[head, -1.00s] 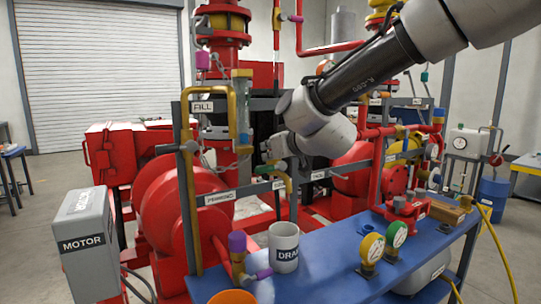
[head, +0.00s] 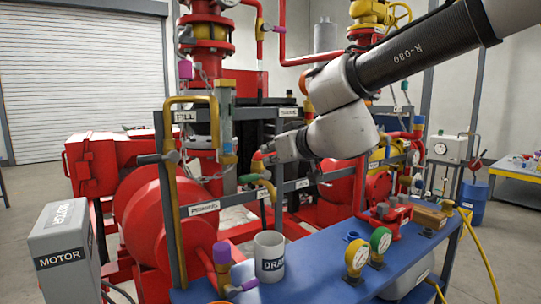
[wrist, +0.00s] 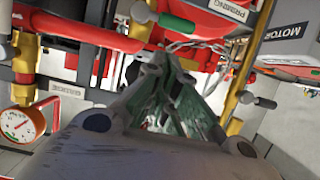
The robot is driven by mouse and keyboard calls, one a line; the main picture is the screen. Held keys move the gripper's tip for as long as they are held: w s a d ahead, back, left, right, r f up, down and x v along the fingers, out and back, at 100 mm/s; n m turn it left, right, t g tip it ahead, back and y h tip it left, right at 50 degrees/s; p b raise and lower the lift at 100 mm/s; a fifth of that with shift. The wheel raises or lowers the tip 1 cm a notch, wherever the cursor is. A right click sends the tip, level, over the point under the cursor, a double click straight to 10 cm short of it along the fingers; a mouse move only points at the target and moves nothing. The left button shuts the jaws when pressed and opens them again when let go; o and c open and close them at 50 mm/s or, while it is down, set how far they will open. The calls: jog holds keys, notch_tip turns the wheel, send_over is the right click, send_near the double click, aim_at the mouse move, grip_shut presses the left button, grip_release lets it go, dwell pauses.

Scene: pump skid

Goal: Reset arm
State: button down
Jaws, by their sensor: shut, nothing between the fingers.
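My gripper (head: 266,153) is at the end of my grey arm, which reaches in from the upper right in the head view. It is shut and empty. Its fingers point left, in front of the red and grey pump skid frame. They are just above a small green-handled valve (head: 250,178) on a yellow pipe. In the wrist view my gripper (wrist: 160,65) shows at the centre with its fingers together. The green handle (wrist: 177,23) is just above the fingertips there. I cannot tell from these views whether it touches the frame.
A grey MOTOR box (head: 60,250) is at the lower left. A wooden block (head: 430,215) lies at the bench's right. A yellow hose hangs at the right.

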jog(key=s+d+f+g, duration=0.3)
jog(key=s+f+g, duration=0.3)
jog(key=s+f, duration=0.25)
jog(key=s+d+f+m+h, duration=0.1)
jog(key=s+d, duration=0.4)
jog(key=d, duration=0.6)
jog(key=s+d+f+m+g+h, duration=0.1)
jog(key=s+d+m+h, duration=0.2)
jog(key=d, duration=0.8)
jog(key=s+d+f+m+h, duration=0.1)
jog(key=s+d+m+h, duration=0.1)
jog(key=s+d, duration=0.4)
jog(key=d+h, duration=0.1)
jog(key=d, duration=0.4)
jog(key=shift+s+m+h, duration=0.4)
